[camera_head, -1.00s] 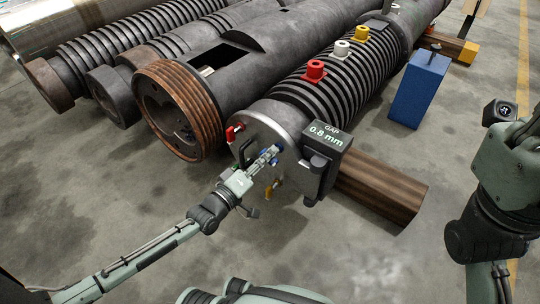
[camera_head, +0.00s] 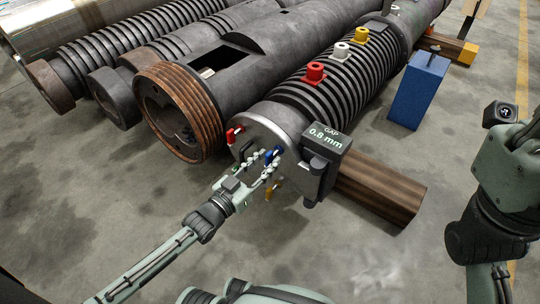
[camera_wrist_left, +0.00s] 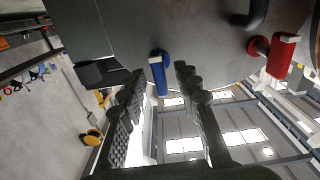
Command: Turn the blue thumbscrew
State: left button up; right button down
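The blue thumbscrew (camera_head: 268,155) sticks out of the round end plate (camera_head: 262,124) of the ribbed barrel. In the left wrist view the blue thumbscrew (camera_wrist_left: 160,76) lies between my two dark fingers, with gaps visible at both sides. My left gripper (camera_head: 266,161) is open at the plate, its fingertips on either side of the screw; I see no clear contact. The gap display (camera_head: 326,136) on the plate reads 0.8 mm. Only part of my right arm shows at the right edge; its gripper is not in view.
A red thumbscrew (camera_head: 235,132) is on the plate's left, and a yellow one (camera_head: 273,188) low on it. A wooden beam (camera_head: 380,193) lies under the barrel. A blue block (camera_head: 418,90) stands to the right. The floor in front is clear.

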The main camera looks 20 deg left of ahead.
aim_at(266, 161)
pick_arm(q)
jog(key=p+v, duration=0.2)
jog(key=v, duration=0.3)
jog(key=shift+r, duration=0.1)
jog(key=shift+s, duration=0.2)
jog(key=shift+s+a, duration=0.1)
